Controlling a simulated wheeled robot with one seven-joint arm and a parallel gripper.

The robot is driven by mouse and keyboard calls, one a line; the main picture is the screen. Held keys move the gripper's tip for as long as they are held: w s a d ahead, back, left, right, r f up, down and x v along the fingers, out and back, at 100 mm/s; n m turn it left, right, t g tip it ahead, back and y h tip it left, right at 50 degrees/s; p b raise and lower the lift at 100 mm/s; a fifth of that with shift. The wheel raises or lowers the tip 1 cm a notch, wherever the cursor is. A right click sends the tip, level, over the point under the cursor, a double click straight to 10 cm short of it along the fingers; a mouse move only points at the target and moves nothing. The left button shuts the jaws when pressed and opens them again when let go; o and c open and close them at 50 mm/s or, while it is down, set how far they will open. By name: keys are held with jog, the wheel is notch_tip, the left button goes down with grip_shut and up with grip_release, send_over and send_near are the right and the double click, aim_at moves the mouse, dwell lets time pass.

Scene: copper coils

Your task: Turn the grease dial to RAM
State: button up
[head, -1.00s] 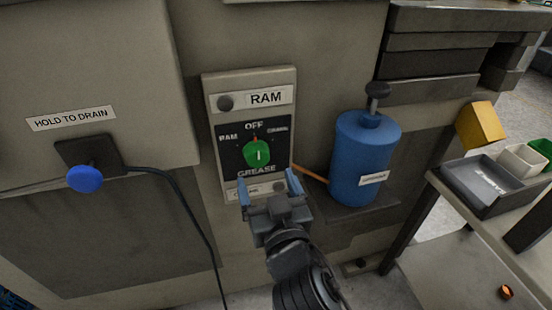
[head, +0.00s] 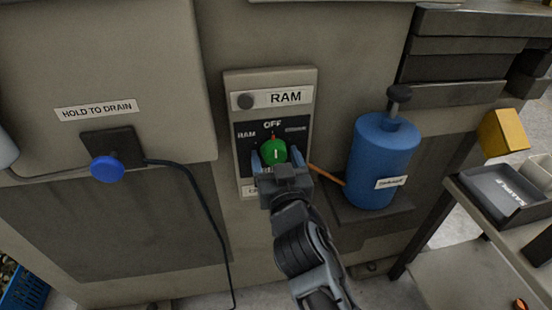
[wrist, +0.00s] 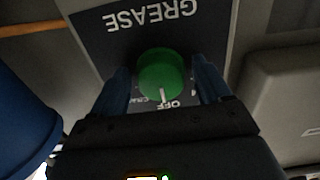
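The grease dial is a round green knob (head: 274,152) on a dark plate (head: 243,146) marked RAM at left, OFF at top and another word at right. Its white pointer line is toward OFF. It also shows in the wrist view (wrist: 161,74), where the panel is upside down and the line points to OFF. My gripper (head: 281,157) is open, with one blue finger on each side of the knob. In the wrist view my gripper (wrist: 160,85) shows gaps between the fingers and the knob. My gripper hides the GREASE lettering in the head view.
A blue pump canister (head: 382,165) stands on a shelf to the right, joined by an orange tube (head: 326,174). A blue push button (head: 107,169) under a HOLD TO DRAIN label is at left, with a black cable. A side table (head: 470,215) with trays is at far right.

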jog(key=c, duration=0.8)
jog(key=shift+n, duration=0.4)
jog(key=n+p, duration=0.1)
jog(key=n, duration=0.4)
jog(key=shift+d+n, duration=0.1)
jog(key=shift+n, duration=0.2)
jog(key=n+p, duration=0.1)
jog(key=n, duration=0.4)
jog(key=shift+r+p, duration=0.1)
jog(key=shift+p, duration=0.3)
jog(key=shift+n, duration=0.4)
jog(key=o, duration=1)
